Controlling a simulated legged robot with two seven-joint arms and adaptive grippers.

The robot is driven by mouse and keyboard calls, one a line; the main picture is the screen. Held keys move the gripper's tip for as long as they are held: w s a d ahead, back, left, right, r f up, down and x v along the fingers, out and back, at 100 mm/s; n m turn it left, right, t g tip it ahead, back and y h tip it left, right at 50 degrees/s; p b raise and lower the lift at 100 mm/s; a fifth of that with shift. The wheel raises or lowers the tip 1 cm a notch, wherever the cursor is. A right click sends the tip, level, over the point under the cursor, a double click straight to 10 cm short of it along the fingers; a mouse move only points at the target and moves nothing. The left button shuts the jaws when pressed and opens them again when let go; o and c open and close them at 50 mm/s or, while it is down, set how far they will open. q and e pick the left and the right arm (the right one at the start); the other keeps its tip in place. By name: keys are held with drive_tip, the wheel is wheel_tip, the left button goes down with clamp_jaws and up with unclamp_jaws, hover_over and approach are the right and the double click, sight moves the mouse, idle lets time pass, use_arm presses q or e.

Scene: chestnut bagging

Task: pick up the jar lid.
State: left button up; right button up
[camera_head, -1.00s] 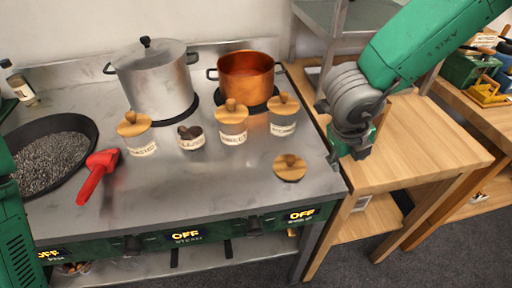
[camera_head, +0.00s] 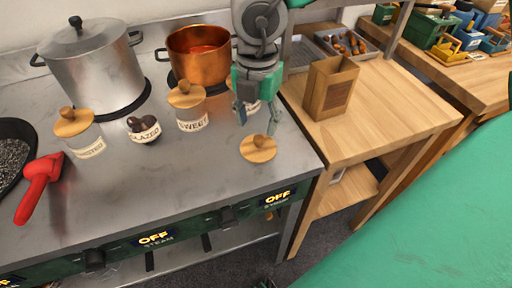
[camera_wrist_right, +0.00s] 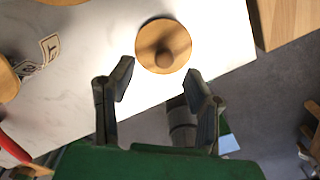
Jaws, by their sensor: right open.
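A round wooden jar lid (camera_head: 258,148) with a knob lies flat on the steel counter near its right front edge. It also shows in the right wrist view (camera_wrist_right: 163,46), just beyond the fingertips. My right gripper (camera_head: 256,116) is open and empty, pointing down above and slightly behind the lid, apart from it. In the right wrist view its two fingers (camera_wrist_right: 160,82) are spread, with the lid ahead between their lines. My left gripper is not in view.
Lidded jars (camera_head: 188,106) and an open jar of glazed chestnuts (camera_head: 144,130) stand left of the gripper. A copper pot (camera_head: 198,58) and a steel pot (camera_head: 92,72) stand behind. A wooden table (camera_head: 390,105) with a paper bag (camera_head: 330,88) is at right.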

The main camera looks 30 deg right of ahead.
sight(259, 136)
drive_tip(key=shift+s+d+f, duration=0.1)
drive_tip(key=shift+d+f, duration=0.1)
drive_tip(key=shift+f, duration=0.4)
wheel_tip(259, 136, down, 4)
drive_tip(key=shift+s+d+r+b, duration=0.1)
drive_tip(key=shift+b, duration=0.7)
drive_tip(key=shift+f, duration=0.25)
drive_tip(key=shift+a+r, duration=0.1)
drive_tip(key=shift+a, duration=0.1)
clamp_jaws()
